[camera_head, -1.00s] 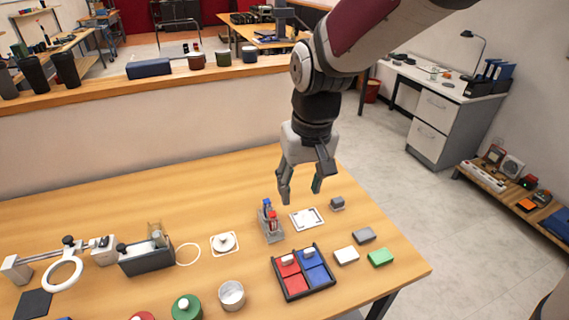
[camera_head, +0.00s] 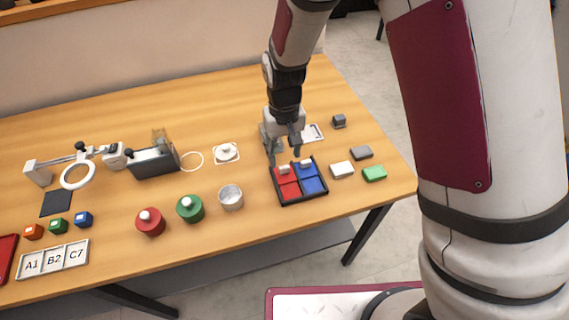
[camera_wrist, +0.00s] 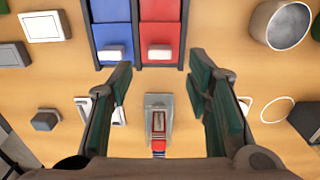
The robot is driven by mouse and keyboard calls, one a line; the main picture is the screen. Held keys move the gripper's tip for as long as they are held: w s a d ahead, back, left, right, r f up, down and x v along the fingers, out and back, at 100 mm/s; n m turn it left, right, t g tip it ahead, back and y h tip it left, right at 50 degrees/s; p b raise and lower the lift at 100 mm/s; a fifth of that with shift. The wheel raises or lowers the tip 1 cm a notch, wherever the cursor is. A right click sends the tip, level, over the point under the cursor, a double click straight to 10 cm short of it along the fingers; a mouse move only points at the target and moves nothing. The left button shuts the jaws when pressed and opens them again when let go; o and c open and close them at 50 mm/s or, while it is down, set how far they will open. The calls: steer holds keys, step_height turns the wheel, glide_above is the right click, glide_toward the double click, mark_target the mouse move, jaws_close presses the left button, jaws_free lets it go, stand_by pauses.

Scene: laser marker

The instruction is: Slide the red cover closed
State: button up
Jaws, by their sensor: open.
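The red cover (camera_head: 287,182) is a flat panel in the left half of a black-framed tray (camera_head: 302,200), with a white handle (camera_head: 283,170) at its far end. A matching blue panel (camera_head: 308,180) lies beside it on the right. In the wrist view the red cover (camera_wrist: 162,25) is at the top, with its white handle (camera_wrist: 160,52) near the frame edge. My gripper (camera_head: 284,158) is open and empty, above the tray's far edge near the handles.
A small grey stand with a red part (camera_wrist: 159,115) lies below and between my fingers. Grey, white and green blocks (camera_head: 374,173) stand right of the tray. A metal cup (camera_head: 231,197) and a green round container (camera_head: 190,208) stand left.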

mark_target(284, 167)
step_height(284, 167, down, 6)
steer(key=shift+r, duration=0.1)
stand_by(0.4)
